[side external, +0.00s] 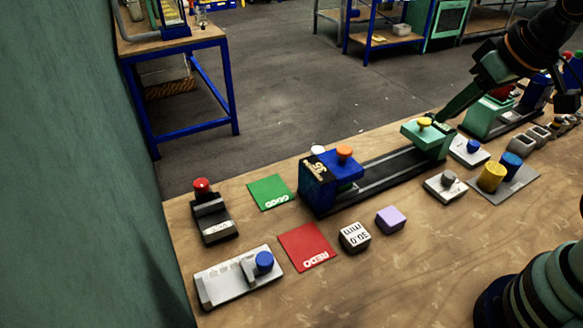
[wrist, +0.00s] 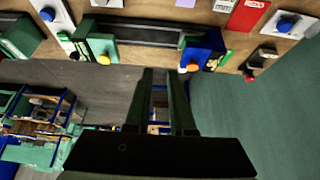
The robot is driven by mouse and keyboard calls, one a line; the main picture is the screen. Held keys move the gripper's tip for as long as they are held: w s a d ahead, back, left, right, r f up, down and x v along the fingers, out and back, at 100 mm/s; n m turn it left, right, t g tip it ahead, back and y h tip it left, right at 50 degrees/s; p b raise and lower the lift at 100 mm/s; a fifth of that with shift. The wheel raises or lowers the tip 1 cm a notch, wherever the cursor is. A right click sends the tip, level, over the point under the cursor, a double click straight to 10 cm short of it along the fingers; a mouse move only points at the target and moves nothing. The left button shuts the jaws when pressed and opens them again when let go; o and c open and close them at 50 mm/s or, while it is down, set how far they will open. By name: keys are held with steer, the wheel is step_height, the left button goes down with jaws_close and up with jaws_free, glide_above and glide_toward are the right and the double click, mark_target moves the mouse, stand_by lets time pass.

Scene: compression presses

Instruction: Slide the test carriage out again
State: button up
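The green carriage block with a yellow knob (side external: 425,131) sits at the right end of a dark rail (side external: 385,172) in the side view. The blue press housing (side external: 318,191), with an orange knob (side external: 344,153), stands at the rail's other end, so bare rail shows between them. In the wrist view the carriage (wrist: 101,47) is left of my fingers and the blue housing (wrist: 205,48) is right of them. My gripper (wrist: 164,76) is open and empty, its two fingers apart. In the side view its fingers (side external: 446,112) overlap the carriage's back right; the wrist view shows a gap.
A green GOOD mat (side external: 270,192), a red REDO mat (side external: 307,247), a 30.0 mm block (side external: 355,237) and a purple block (side external: 390,219) lie in front. A red-button box (side external: 211,218) stands left. Yellow and blue cylinders (side external: 492,177) stand right. Floor lies behind the bench.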

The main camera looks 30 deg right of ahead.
steer(key=o, duration=0.5)
steer(key=shift+w+r, duration=0.2)
steer(key=shift+w, duration=0.1)
steer(key=shift+o, duration=0.5)
steer(key=w+a+r+g, duration=0.1)
steer(key=w+r, duration=0.1)
steer(key=w, duration=0.4)
steer(key=shift+w+a+r+n+g, duration=0.2)
steer(key=shift+a+n+g, duration=0.1)
steer(key=shift+a+n, duration=0.1)
steer(key=n+g, duration=0.2)
steer(key=g, duration=0.2)
glide_above(318, 149)
step_height(318, 149, down, 12)
step_height(318, 149, down, 12)
steer(key=shift+r, duration=0.2)
steer(key=shift+c, duration=0.3)
jaws_close()
steer(key=shift+r, duration=0.1)
